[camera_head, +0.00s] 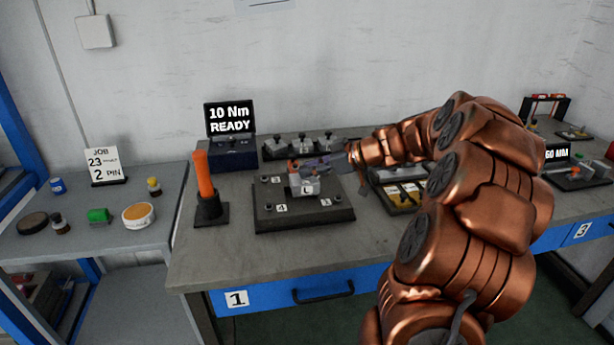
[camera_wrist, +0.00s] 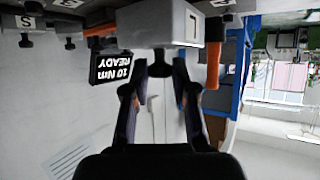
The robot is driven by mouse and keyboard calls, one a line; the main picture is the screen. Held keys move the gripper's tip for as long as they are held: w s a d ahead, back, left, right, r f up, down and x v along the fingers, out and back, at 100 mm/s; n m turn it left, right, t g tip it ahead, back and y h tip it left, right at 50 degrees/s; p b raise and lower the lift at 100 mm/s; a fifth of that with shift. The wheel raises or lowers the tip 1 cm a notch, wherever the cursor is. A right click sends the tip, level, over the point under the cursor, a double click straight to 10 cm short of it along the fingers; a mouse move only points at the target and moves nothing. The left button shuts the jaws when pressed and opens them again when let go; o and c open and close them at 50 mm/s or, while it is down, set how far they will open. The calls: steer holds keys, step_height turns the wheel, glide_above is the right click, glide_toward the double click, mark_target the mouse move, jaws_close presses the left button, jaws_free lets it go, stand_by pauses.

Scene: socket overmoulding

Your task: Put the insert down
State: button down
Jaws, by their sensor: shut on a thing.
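The insert, a light grey block with a small white label, shows in the head view (camera_head: 303,186) at the middle of a dark fixture plate (camera_head: 300,218). My gripper (camera_head: 303,165) reaches in from the right and is shut on its upper part. I cannot tell whether the block rests on the plate or hangs just above it. In the wrist view, which is upside down, the insert (camera_wrist: 160,22) fills the top centre at the tips of my gripper (camera_wrist: 168,60).
Numbered clamp posts stand at the plate's corners. An orange-handled tool (camera_head: 205,182) stands upright to the left, by a "10 Nm READY" display (camera_head: 230,119). A rack of grey blocks (camera_head: 297,147) is behind, and a tray (camera_head: 400,195) is right. The front bench strip is clear.

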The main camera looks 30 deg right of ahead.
steer(key=shift+w+a, duration=0.15)
steer(key=shift+w, duration=0.45)
steer(key=shift+w+f+p, duration=0.15)
steer(key=shift+f+p, duration=0.25)
steer(key=shift+f, duration=1.4)
steer(key=shift+f, duration=0.1)
steer(key=c, duration=0.9)
jaws_free()
steer(key=shift+c, duration=0.2)
